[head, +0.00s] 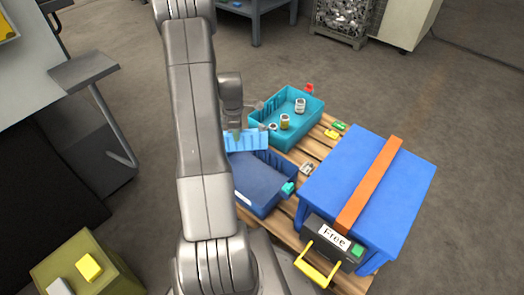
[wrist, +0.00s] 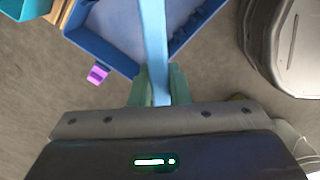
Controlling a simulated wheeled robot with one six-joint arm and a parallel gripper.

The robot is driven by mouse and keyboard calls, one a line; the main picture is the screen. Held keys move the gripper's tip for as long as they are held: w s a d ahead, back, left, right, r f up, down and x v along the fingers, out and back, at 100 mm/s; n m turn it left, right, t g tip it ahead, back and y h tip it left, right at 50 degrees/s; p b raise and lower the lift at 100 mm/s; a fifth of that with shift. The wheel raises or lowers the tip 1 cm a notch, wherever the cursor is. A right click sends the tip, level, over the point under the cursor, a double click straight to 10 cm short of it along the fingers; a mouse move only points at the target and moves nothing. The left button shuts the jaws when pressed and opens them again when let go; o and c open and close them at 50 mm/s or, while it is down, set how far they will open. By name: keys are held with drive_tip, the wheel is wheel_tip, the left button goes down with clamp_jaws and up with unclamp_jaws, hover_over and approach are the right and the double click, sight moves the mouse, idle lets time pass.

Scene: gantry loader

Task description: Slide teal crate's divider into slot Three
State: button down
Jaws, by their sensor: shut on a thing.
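The teal crate (head: 314,113) stands on the pallet, with ribs along its inner left wall and several small jars inside, one of them a yellowish jar (head: 284,121). A light blue divider (head: 246,141) is held above the dark blue crate (head: 262,206), left of the teal crate. My gripper (wrist: 156,84) is shut on the divider, whose light blue strip (wrist: 154,35) runs up from the fingers in the wrist view. In the head view my arm partly hides the gripper and the dark blue crate. I cannot read any slot numbers in the teal crate.
A large blue box (head: 400,190) with an orange strap (head: 370,185) stands at the right of the pallet. A dark case (head: 322,236) with a yellow handle is in front of it. Small green (head: 339,126) and yellow (head: 331,134) blocks lie beside the teal crate.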

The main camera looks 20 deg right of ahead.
drive_tip(key=s+d+f+n+b, duration=0.3)
drive_tip(key=d+f+n, duration=0.5)
drive_tip(key=f, duration=0.5)
drive_tip(key=shift+s+d+n+b, duration=0.3)
drive_tip(key=shift+s+n+b, duration=0.1)
drive_tip(key=shift+s+n, duration=0.15)
drive_tip(key=shift+r, duration=0.1)
drive_tip(key=shift+w+d, duration=0.1)
drive_tip(key=shift+d, duration=0.05)
drive_tip(key=shift+b, duration=0.4)
idle(1.4)
wheel_tip(320, 180, down, 12)
drive_tip(key=b, duration=0.8)
drive_tip(key=shift+f+b, duration=0.25)
drive_tip(key=shift+b, duration=0.05)
idle(2.0)
drive_tip(key=c, duration=1.3)
unclamp_jaws()
